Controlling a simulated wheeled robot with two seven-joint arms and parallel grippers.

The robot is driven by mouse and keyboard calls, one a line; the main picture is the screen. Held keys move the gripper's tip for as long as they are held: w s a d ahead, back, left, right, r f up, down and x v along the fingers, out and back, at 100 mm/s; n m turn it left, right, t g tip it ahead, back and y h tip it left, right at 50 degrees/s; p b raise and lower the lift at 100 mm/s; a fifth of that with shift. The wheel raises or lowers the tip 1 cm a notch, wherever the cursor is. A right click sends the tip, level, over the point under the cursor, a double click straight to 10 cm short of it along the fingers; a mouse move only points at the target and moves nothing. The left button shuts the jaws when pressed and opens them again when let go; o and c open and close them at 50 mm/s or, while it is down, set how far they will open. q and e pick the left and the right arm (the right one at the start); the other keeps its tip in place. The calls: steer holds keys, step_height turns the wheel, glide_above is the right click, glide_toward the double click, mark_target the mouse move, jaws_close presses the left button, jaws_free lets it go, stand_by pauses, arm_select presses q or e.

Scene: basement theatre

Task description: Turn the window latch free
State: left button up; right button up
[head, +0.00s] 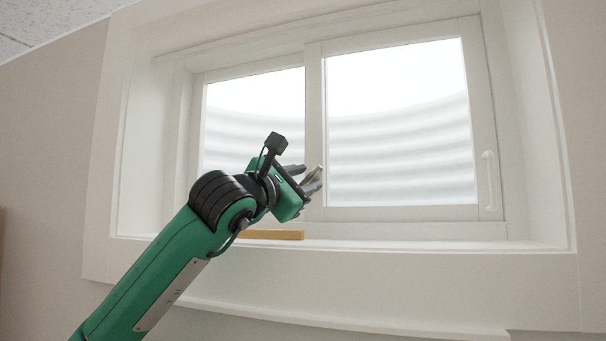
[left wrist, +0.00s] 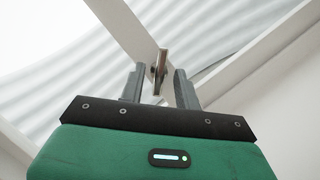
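The window latch (left wrist: 159,70) is a small metal lever on the window's white middle upright (head: 316,110). In the left wrist view it stands between the two grey fingers of my left gripper (left wrist: 160,85), with a gap showing on each side. In the head view my left gripper (head: 311,180) is at the middle upright, and its fingers partly hide the latch (head: 319,170). The gripper is open around the latch; I see no clear contact. My right gripper is in neither view.
The window (head: 400,215) is set deep in a white recess. A white pull handle (head: 490,180) is on the right sash. A yellow-brown wooden bar (head: 272,234) lies on the sill (head: 400,244), below my left gripper. The right part of the sill is clear.

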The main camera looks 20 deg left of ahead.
arm_select(q)
jaws_close()
steer(key=shift+m, duration=0.3)
steer(key=m+g, duration=0.1)
steer(key=m, duration=0.1)
steer(key=shift+a+r+m+h, duration=0.1)
steer(key=shift+r+m+h, duration=0.05)
steer(key=shift+m+h, duration=0.2)
steer(key=m, duration=0.1)
steer(key=m+g, duration=0.1)
steer(key=shift+r+m, duration=0.2)
steer(key=shift+m, duration=0.15)
steer(key=shift+m+g+p, duration=0.65)
steer(key=shift+m+g, duration=0.05)
steer(key=shift+m, duration=0.8)
